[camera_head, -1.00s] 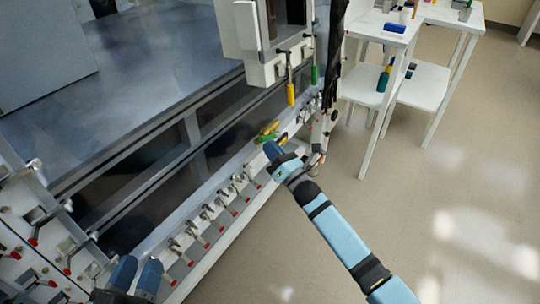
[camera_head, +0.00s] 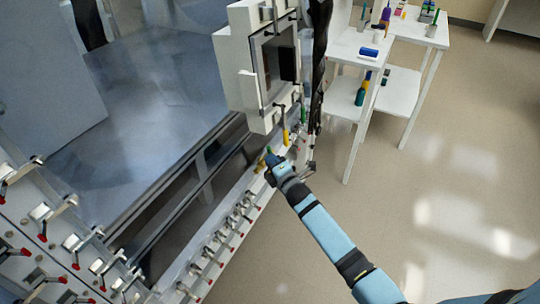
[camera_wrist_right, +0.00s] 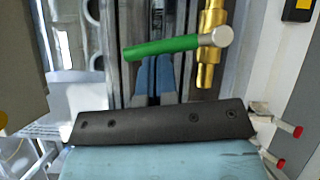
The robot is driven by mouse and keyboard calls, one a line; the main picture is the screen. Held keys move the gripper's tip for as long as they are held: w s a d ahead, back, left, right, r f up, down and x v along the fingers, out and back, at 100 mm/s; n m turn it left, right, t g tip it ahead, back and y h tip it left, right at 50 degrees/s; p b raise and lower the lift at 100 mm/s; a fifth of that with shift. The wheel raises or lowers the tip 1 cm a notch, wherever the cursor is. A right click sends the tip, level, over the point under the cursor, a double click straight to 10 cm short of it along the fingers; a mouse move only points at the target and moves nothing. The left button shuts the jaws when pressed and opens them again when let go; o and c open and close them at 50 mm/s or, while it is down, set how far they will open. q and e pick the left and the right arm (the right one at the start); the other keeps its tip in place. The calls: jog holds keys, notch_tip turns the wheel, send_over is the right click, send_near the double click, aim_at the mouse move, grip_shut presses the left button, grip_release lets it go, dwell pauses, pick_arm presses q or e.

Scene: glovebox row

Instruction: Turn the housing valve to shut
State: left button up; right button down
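A valve with a green lever handle (camera_wrist_right: 165,47) and a brass body (camera_wrist_right: 209,45) fills the upper middle of the right wrist view. The lever lies crosswise to the brass body, its pale hub on the body. My right gripper (camera_wrist_right: 154,75) has its blue fingers close together, tips at the lever's lower edge; I cannot tell whether they touch it. In the head view my right gripper (camera_head: 271,160) is beside a small yellow-green part (camera_head: 261,165) on the ledge, largely hidden by it.
A white housing box (camera_head: 238,60) stands above the ledge, with a yellow handle (camera_head: 285,136) hanging near it. Red-tipped levers (camera_head: 240,212) line the ledge. White tables (camera_head: 350,45) stand at the back right. The floor at right is clear.

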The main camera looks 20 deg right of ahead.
pick_arm(q)
jog(key=p, duration=0.1)
jog(key=r+p, duration=0.1)
jog(key=p, duration=0.1)
jog(key=shift+s+a+r, duration=0.1)
jog(key=shift+s+r, duration=0.1)
jog(key=shift+r, duration=0.05)
pick_arm(e)
jog(key=shift+w+d+r+m+g+h, duration=0.2)
jog(key=shift+w+m+g, duration=0.1)
jog(key=shift+m, duration=0.2)
jog(key=shift+w+d+r+m+g+h, duration=0.15)
jog(key=shift+m+g, duration=0.15)
jog(key=shift+m, duration=0.2)
pick_arm(q)
jog(key=shift+r, duration=0.1)
jog(key=shift+a, duration=0.1)
